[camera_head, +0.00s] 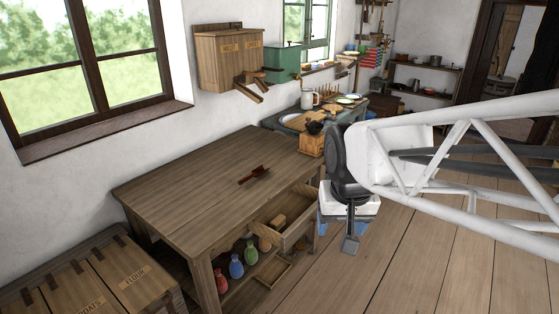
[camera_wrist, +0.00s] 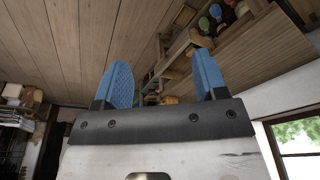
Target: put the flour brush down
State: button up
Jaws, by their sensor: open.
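A small dark red-brown tool with a handle (camera_head: 254,174) lies flat on the wooden worktable (camera_head: 190,190). It may be the flour brush, but it is too small to tell for sure. My gripper (camera_head: 343,226) hangs to the right of the table, above the plank floor and apart from the table. Its two blue fingers (camera_wrist: 163,78) are wide apart in the wrist view, with nothing held between them. My own wrist partly hides the gripper in the head view.
Coloured bottles (camera_head: 236,266) stand below. Lidded bins (camera_head: 134,281) are at lower left. Most of the tabletop is clear.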

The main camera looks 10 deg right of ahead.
jog(key=s+f+n, duration=0.1)
jog(key=s, duration=0.7)
jog(key=shift+s+d, duration=0.2)
jog(key=shift+s, duration=0.2)
